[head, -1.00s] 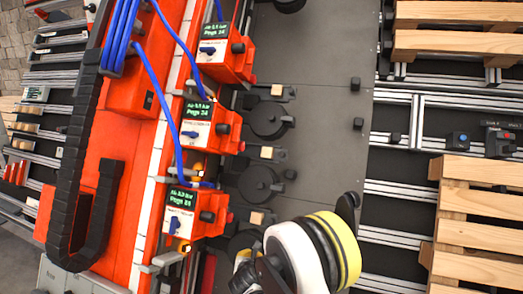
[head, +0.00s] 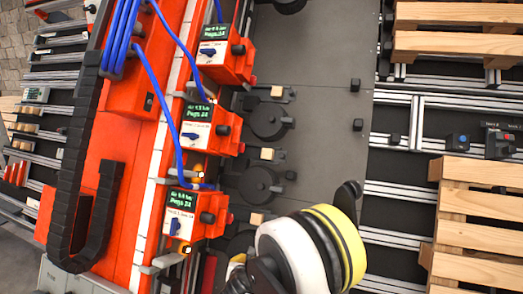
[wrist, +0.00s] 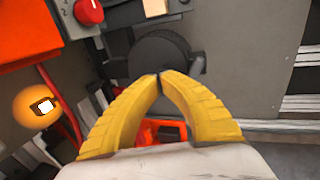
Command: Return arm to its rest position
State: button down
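My arm (head: 315,250) shows at the bottom centre of the head view, with white, black and yellow bands, over the grey plate and left of the pallets. My gripper (wrist: 158,76) shows in the wrist view with its two yellow fingers curved inward and their tips together. Nothing is seen pinched at the tips. An orange-red part shows through the gap behind the fingers; I cannot tell what it belongs to. The fingers are mostly hidden behind the arm in the head view.
Orange control boxes (head: 223,57) with small screens and blue hoses line the orange gantry on the left. Black round fixtures (head: 267,118) sit beside them on the grey plate (head: 320,60). Wooden pallets (head: 480,215) lie on rails at right. A glowing orange lamp (wrist: 40,107) is near the gripper.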

jog(key=shift+s+a+r, duration=0.15)
jog(key=shift+s+r, duration=0.15)
jog(key=shift+s, duration=0.15)
jog(key=s+d+r+m+g+h, duration=0.1)
jog(key=s+d+r+m+g, duration=0.1)
jog(key=s+d+r+m, duration=0.5)
jog(key=s+d+r+m+g, duration=0.1)
jog(key=s+d+r+m, duration=0.3)
jog(key=d+r+m, duration=0.55)
jog(key=s+d+m+g, duration=0.1)
jog(key=s+d+m, duration=0.1)
jog(key=s+m, duration=0.3)
jog(key=s+d+r+m, duration=0.1)
jog(key=s+d+m, duration=0.2)
jog(key=s+m, duration=0.3)
jog(key=s+d+m+g+y, duration=0.1)
jog(key=s+d+m, duration=0.2)
jog(key=s, duration=1)
jog(key=m, duration=0.3)
jog(key=shift+r+g, duration=0.2)
jog(key=shift+g, duration=0.1)
jog(key=shift+w+m, duration=0.1)
jog(key=shift+m, duration=0.15)
